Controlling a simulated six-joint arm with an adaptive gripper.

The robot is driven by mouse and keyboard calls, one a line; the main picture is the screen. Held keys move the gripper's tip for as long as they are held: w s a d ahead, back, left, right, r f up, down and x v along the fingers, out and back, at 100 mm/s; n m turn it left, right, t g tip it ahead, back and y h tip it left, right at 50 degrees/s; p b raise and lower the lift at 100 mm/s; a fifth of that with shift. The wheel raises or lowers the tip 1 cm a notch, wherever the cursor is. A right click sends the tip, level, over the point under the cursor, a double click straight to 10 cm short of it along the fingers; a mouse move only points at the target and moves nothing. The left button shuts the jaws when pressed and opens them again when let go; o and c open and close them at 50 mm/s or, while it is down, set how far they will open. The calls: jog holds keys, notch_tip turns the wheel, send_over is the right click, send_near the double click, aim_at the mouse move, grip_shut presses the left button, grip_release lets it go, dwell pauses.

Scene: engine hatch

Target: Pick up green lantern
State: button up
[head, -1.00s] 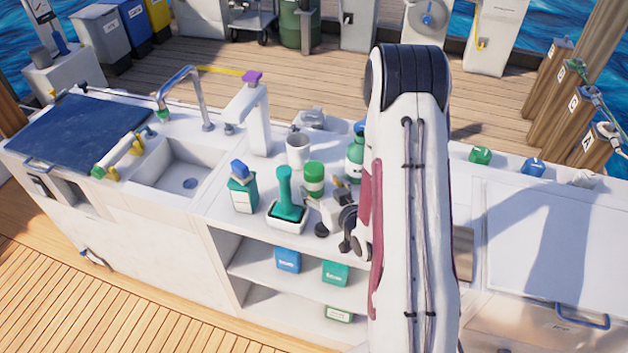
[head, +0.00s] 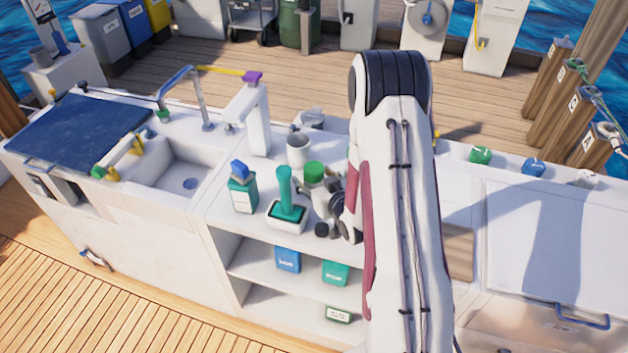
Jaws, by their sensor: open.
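A green-topped cylinder (head: 314,170), which looks like the green lantern, stands upright on the white counter. Only its green top shows clearly; its lower body is hidden behind my gripper. My gripper (head: 321,197) is open, just in front of and at the right of the cylinder, with the fingers close to it. I cannot tell whether the fingers touch it or reach around it.
A green brush in a white holder (head: 286,215) stands close at the left, with a blue-capped green bottle (head: 243,188) beyond it. A grey-white cup (head: 299,149) is behind. A sink (head: 184,170) lies left. Shelves below hold small boxes.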

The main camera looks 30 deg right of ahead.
dwell(0.3)
jog(key=c, duration=1.4)
jog(key=shift+o, duration=0.2)
jog(key=shift+r, duration=0.3)
jog(key=shift+r, duration=4.7)
